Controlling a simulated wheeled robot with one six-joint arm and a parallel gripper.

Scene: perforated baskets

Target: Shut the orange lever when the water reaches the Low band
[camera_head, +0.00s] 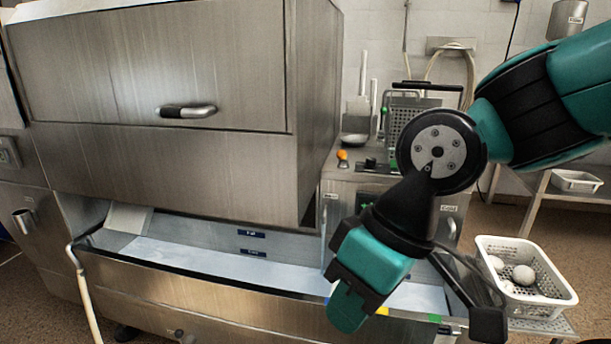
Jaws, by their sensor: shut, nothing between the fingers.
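The orange lever (342,155) is small and stands on top of the steel unit right of the big hood, in the middle of the view. The long steel trough (180,297) below the hood has two dark blue labels on its inner back wall, an upper label (251,234) and a lower label (253,253). Their lettering is too small to read surely. A pale, bluish surface (200,260) lies in the trough just below the lower label; I cannot tell its exact level. My gripper (348,308) is shut and empty, pointing down over the trough's right end, well below and apart from the lever.
The steel hood (160,70) with a bar handle overhangs the trough. A white perforated basket (510,292) holding several white balls stands at the right. A pale hose (84,290) hangs over the trough's left end. A perforated metal basket (405,112) stands behind the lever.

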